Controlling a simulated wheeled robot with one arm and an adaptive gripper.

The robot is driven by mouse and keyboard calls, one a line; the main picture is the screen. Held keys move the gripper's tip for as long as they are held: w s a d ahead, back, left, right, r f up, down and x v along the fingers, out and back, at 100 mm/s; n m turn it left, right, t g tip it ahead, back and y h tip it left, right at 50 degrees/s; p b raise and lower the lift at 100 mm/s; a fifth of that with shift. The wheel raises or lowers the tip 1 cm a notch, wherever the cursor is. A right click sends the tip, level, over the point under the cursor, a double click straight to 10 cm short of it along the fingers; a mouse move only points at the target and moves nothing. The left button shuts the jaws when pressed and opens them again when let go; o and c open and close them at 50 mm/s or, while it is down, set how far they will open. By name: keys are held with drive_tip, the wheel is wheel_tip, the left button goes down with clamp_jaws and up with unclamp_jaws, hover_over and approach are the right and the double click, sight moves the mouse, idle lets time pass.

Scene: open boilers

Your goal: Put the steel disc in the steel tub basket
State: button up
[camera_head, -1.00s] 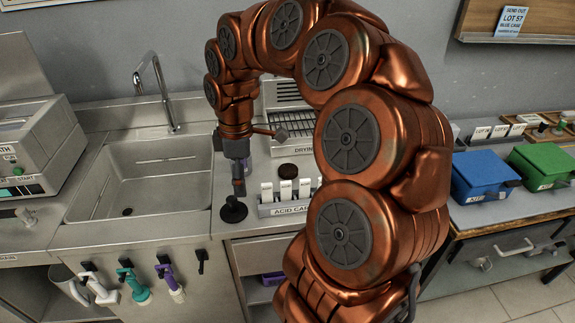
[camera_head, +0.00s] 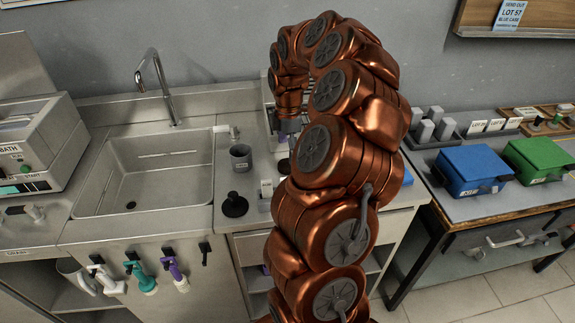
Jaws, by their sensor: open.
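The end of my arm is at the back of the counter, right of the sink. A grey part of my gripper (camera_head: 291,125) shows below the copper wrist. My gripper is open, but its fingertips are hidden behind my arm. I cannot pick out the steel disc; it may be behind my arm. I cannot make out a steel tub basket either. A boxy machine marked BATH (camera_head: 38,140) stands at the far left, and its inside is not visible.
A steel sink (camera_head: 150,180) with a tall tap (camera_head: 160,90) lies left of my arm. A dark grey cup (camera_head: 240,158) and a black round-based piece (camera_head: 234,205) stand beside it. A blue box (camera_head: 472,168) and a green box (camera_head: 540,158) are on the right bench.

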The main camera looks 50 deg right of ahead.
drive_tip(key=shift+s+f+p, duration=0.15)
drive_tip(key=shift+f+p, duration=0.3)
drive_tip(key=shift+f, duration=0.15)
drive_tip(key=shift+f+p, duration=0.55)
drive_tip(key=shift+f, duration=1.25)
drive_tip(key=c, duration=1.5)
drive_tip(key=shift+o, duration=0.2)
wheel_tip(320, 180, up, 10)
drive_tip(key=b, duration=0.3)
